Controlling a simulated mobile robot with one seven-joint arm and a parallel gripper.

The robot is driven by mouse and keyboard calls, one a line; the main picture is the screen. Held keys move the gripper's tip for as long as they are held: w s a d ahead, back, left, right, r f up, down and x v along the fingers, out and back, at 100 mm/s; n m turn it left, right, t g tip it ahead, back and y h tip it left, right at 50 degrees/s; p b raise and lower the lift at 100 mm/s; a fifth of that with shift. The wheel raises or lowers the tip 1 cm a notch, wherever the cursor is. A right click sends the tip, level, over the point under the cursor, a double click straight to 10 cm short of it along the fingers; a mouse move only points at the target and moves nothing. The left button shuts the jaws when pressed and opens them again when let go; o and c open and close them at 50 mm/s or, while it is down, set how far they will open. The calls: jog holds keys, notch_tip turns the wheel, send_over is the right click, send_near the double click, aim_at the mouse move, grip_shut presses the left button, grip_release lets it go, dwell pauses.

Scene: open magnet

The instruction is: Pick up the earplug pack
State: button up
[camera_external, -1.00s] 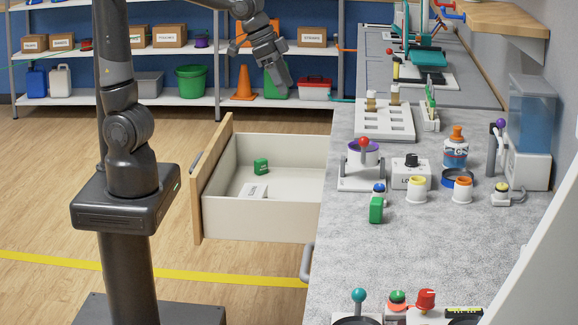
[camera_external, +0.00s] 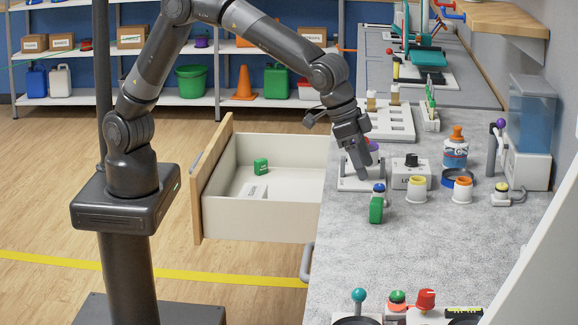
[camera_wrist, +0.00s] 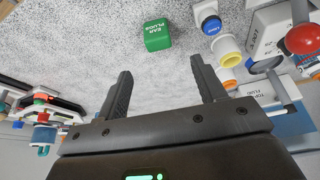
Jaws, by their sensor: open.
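The earplug pack is a small green box (camera_external: 376,210) standing on the grey counter near its left edge, just in front of a blue button. In the wrist view the pack (camera_wrist: 157,37) shows white "EAR PLUGS" lettering and lies beyond the fingertips, between their lines. My gripper (camera_external: 364,168) is above the counter, behind the pack in the external view and apart from it. In the wrist view my gripper (camera_wrist: 161,70) is open and empty.
An open drawer (camera_external: 262,219) to the left holds another green box (camera_external: 261,166) and a white item. Counter in front of the pack is clear.

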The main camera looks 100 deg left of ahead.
aim_at(376, 200)
jog(key=x, duration=1)
jog(key=shift+s+d+f, duration=0.1)
jog(key=shift+s+f, duration=0.05)
jog(key=shift+f, duration=0.1)
jog(key=shift+c, duration=0.4)
jog(key=c, duration=1)
jog(key=shift+o, duration=0.2)
jog(key=shift+r, duration=0.15)
